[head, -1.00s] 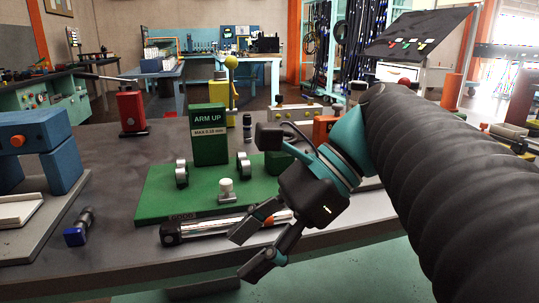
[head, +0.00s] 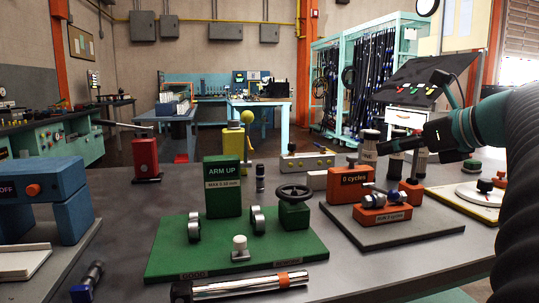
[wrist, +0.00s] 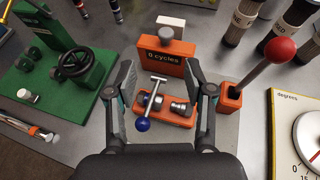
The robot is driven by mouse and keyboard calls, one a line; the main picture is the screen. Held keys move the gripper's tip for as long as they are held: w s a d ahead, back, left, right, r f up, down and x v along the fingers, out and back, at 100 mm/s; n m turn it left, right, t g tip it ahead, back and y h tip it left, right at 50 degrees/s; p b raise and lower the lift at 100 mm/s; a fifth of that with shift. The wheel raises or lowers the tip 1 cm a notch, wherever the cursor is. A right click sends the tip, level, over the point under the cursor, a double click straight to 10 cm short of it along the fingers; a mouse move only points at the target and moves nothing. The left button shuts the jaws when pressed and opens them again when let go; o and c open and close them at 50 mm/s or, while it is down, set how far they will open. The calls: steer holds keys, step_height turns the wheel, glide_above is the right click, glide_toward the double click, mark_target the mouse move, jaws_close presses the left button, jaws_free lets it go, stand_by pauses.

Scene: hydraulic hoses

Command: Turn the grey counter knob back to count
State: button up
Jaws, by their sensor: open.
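The grey counter knob (wrist: 166,34) sits on top of the orange counter block (wrist: 160,62), which reads "0 cycles". In the head view the knob (head: 351,161) tops the same block (head: 346,184). My gripper (wrist: 160,72) is open and empty, with one finger on each side of the counter block in the wrist picture. The knob lies beyond the fingertips there, and nothing touches it. In the head view my gripper (head: 388,147) is above and right of the block.
A low orange fixture (wrist: 170,119) with a T-handle and blue ball (wrist: 143,124) is in front of the counter. A red-ball lever (wrist: 281,50) stands right. Dark cylinders (wrist: 292,24) stand behind. A green board with a handwheel (head: 294,193) is left.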

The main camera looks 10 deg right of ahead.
mark_target(352, 156)
steer(key=x, duration=0.9)
steer(key=d+x, duration=0.1)
steer(key=x, duration=0.3)
steer(key=shift+w, duration=0.35)
jaws_close()
